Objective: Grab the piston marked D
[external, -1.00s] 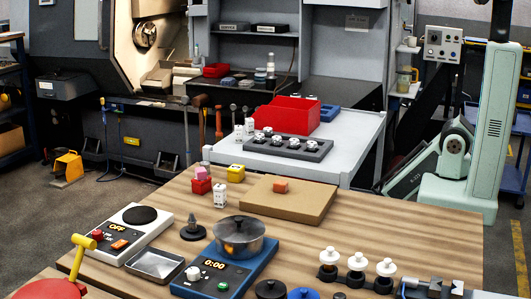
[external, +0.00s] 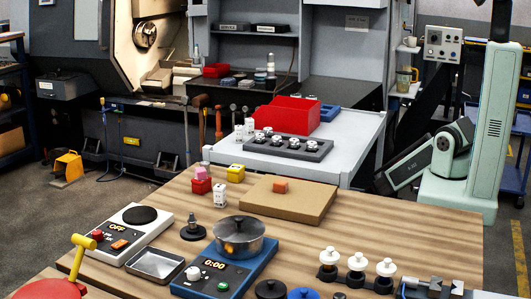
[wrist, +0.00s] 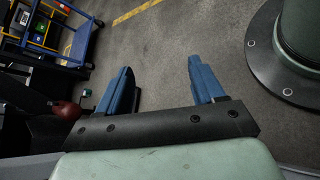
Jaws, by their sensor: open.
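My gripper (wrist: 162,88) shows in the wrist view with its two blue fingers wide apart and nothing between them. Several small white-topped parts, which look like pistons (external: 293,143), sit in a row in a dark grey tray (external: 315,154) on the light grey table. Two more white upright pieces (external: 249,125) stand left of the tray. The letters are too small to read, so I cannot tell which is D. My gripper is apart from all of these.
A red bin (external: 292,115) stands right behind the tray, with a blue container (external: 329,112) beside it. The wooden table (external: 400,235) in front holds a pot (external: 238,240), a scale and white-topped pieces on black stands (external: 357,262). The light table's right side is clear.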

